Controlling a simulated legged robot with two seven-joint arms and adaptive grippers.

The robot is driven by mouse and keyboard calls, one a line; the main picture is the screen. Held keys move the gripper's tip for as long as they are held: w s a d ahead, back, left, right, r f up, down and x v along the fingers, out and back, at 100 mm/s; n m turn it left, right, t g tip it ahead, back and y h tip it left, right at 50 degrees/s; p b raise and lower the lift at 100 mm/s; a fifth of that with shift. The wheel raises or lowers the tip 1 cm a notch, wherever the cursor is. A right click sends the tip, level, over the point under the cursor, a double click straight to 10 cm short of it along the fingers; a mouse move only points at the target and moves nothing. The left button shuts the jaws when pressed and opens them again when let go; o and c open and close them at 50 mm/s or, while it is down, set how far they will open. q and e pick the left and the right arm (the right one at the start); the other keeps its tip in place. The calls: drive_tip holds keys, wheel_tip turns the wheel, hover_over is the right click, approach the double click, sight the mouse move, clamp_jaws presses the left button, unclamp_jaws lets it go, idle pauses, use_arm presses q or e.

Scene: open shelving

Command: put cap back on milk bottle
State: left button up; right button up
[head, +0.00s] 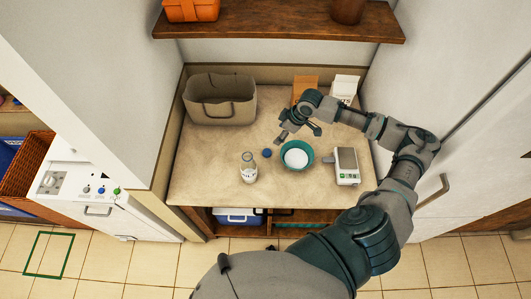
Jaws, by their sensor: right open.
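The milk bottle (249,168) is a small clear bottle with a white label, upright on the beige counter near its front edge. Its mouth looks uncapped. A small round blue cap (267,153) lies on the counter just to the right of the bottle, apart from it. My right gripper (284,134) is open and empty, above the counter a little behind and to the right of the cap. The right arm comes in from the lower right. My left gripper is not in view.
A teal bowl (284,163) with white contents stands right of the cap. A white scale (347,166) is farther right. A grey-beige bag (220,99) and cartons (344,89) stand at the back. A wooden shelf (280,24) hangs above. The counter's left front is clear.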

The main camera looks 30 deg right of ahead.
approach(267, 152)
drive_tip(key=shift+w+d+f+p, duration=0.25)
drive_tip(key=shift+w+f, duration=0.2)
drive_tip(key=shift+f, duration=0.1)
drive_tip(key=shift+w+d+f+p, duration=0.2)
drive_tip(key=shift+w+f+p, duration=0.05)
drive_tip(key=shift+w+f, duration=0.3)
drive_tip(key=shift+a+f, duration=0.15)
drive_tip(key=shift+f, duration=0.15)
drive_tip(key=shift+w+a+f, duration=0.1)
drive_tip(key=shift+a, duration=0.8)
drive_tip(key=shift+a+f, duration=0.15)
drive_tip(key=shift+f, duration=0.2)
drive_tip(key=f, duration=0.2)
drive_tip(key=f+p, duration=0.1)
drive_tip(key=f, duration=0.1)
drive_tip(key=shift+w+d+f, duration=0.15)
drive_tip(key=shift+d, duration=0.05)
drive_tip(key=shift+a+f, duration=0.1)
drive_tip(key=shift+a, duration=0.3)
drive_tip(key=shift+a+r, duration=0.2)
drive_tip(key=c, duration=0.6)
drive_tip(key=shift+c, duration=0.8)
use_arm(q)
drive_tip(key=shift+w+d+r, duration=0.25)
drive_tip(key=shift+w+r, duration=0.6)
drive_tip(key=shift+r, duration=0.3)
use_arm(e)
drive_tip(key=shift+d, duration=0.15)
